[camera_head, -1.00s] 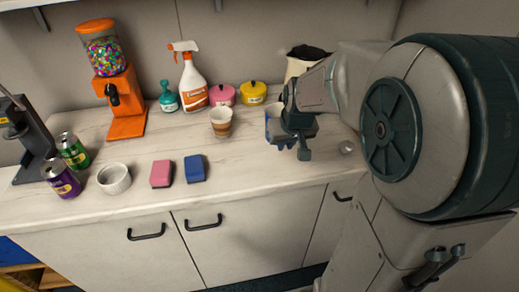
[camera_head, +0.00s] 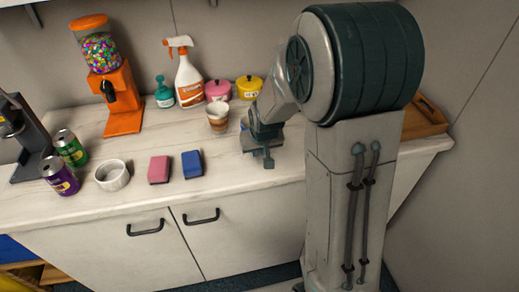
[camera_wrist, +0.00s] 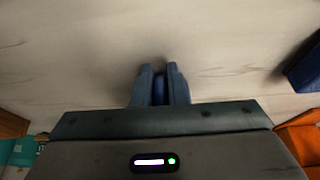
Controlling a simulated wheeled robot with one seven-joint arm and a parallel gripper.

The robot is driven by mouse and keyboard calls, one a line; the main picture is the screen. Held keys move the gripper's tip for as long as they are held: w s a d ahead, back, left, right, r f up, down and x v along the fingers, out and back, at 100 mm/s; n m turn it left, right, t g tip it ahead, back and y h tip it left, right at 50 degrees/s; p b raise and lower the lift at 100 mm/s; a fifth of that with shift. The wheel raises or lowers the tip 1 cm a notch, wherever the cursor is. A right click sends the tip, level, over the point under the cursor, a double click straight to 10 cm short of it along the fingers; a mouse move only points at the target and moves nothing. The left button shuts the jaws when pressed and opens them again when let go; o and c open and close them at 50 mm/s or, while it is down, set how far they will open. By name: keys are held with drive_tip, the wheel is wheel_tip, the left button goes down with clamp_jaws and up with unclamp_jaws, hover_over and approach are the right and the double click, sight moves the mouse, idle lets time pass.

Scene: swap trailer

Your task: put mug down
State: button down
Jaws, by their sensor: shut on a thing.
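My gripper (camera_head: 263,150) is over the counter, right of the blue sponge. In the wrist view its fingers (camera_wrist: 161,84) are shut on a narrow dark blue piece (camera_wrist: 160,91), which looks like part of the mug. In the head view only a small blue bit of the mug (camera_head: 244,123) shows behind my gripper; the rest is hidden. I cannot tell whether the mug touches the counter. A brown-and-white striped cup (camera_head: 218,117) stands upright just left of my gripper, apart from it.
The white counter (camera_head: 225,187) holds a pink sponge (camera_head: 159,169), a blue sponge (camera_head: 192,163), a white bowl (camera_head: 112,175) and two cans. An orange candy dispenser (camera_head: 123,105), spray bottle (camera_head: 188,80) and two pots stand behind. A wooden tray (camera_head: 424,118) lies at right.

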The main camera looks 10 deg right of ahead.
drive_tip(key=shift+f, duration=0.2)
drive_tip(key=c, duration=1.4)
unclamp_jaws()
drive_tip(key=shift+c, duration=0.2)
drive_tip(key=shift+r, duration=0.15)
drive_tip(key=shift+r, duration=0.2)
drive_tip(key=v, duration=1.1)
drive_tip(key=s+d+r+g, duration=0.1)
drive_tip(key=s, duration=1.7)
drive_tip(key=shift+g, duration=0.4)
drive_tip(key=shift+w+r, duration=0.1)
drive_tip(key=shift+r, duration=0.05)
